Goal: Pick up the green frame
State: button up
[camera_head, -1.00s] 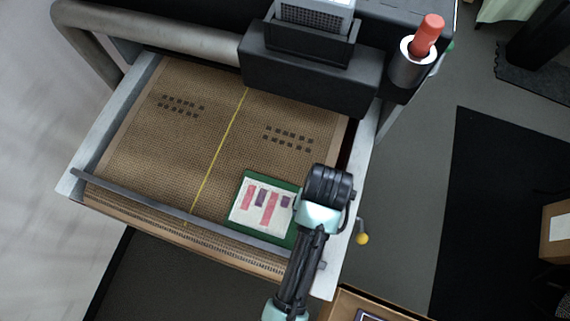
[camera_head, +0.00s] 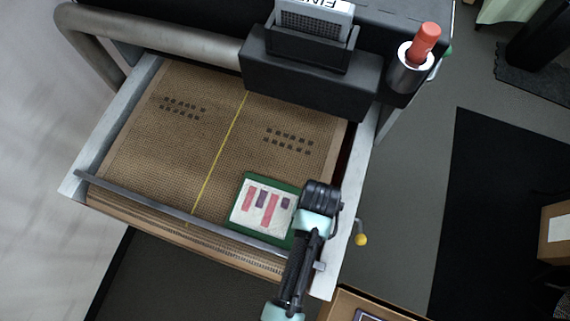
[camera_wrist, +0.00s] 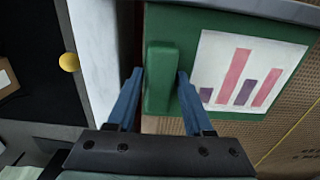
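The green frame (camera_head: 240,222) lies on the brown mesh belt near its front right corner. It holds a white sheet with pink and purple bars. In the wrist view the green frame (camera_wrist: 217,121) has a raised green handle (camera_wrist: 160,88) along one edge. My gripper (camera_wrist: 159,74) is open, with its two blue fingers on either side of the handle. A gap shows between the handle and the left finger; the right finger is very near it, and contact cannot be told. In the head view my gripper (camera_head: 320,197) is over the frame's right edge, its fingertips hidden.
The belt (camera_head: 215,135) has a yellow line and dark square marks, with clear room left of the frame. A metal side rail (camera_head: 352,190) runs close to my gripper's right. A yellow knob (camera_head: 361,240) sticks out beyond it. A black housing (camera_head: 310,80) stands behind.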

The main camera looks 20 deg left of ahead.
grip_shut()
